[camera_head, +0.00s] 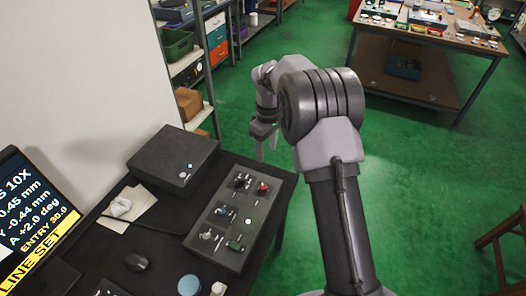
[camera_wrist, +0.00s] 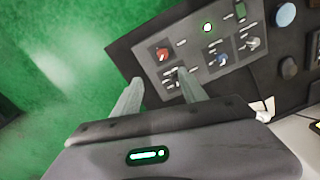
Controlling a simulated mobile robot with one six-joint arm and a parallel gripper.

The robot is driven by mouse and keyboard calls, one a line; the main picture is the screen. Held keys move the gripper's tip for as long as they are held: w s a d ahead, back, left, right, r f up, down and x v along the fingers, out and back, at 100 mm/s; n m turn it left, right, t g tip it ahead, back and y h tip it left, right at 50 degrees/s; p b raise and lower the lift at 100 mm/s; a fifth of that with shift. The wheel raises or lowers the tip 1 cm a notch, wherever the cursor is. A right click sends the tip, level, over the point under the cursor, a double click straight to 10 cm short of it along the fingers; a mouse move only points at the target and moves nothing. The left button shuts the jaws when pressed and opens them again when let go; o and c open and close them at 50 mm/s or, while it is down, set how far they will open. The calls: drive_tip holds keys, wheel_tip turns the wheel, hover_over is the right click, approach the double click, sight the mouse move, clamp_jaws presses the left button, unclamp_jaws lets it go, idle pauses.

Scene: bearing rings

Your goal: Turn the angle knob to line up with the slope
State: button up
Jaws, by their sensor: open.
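The control panel (camera_head: 240,222) is a dark sloped box on the black desk, with several knobs and switches. The labels are too small to read, so I cannot tell which is the angle knob. My gripper (camera_head: 265,145) is open and empty above the desk's far edge. In the wrist view, its right finger partly overlaps the dark knob.
A monitor (camera_head: 32,215) at left reads "A +2.0 deg" and "ENTRY 30.0". A dark box (camera_head: 172,158), a mouse (camera_head: 137,263) and a blue round thing (camera_head: 189,285) are on the desk. Green floor (camera_head: 400,190) lies open to the right, with another workbench (camera_head: 425,42) behind.

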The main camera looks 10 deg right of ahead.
sight(264, 186)
drive_tip(key=f+b, duration=0.2)
drive_tip(key=f, duration=0.3)
drive_tip(key=f+b, duration=0.2)
drive_tip(key=f, duration=0.4)
drive_tip(key=s+a+f+b, duration=0.1)
drive_tip(key=f+b, duration=0.1)
drive_tip(key=f, duration=0.4)
drive_tip(key=shift+s+f, duration=0.1)
drive_tip(key=shift+f, duration=0.15)
drive_tip(key=shift+c, duration=0.4)
clamp_jaws()
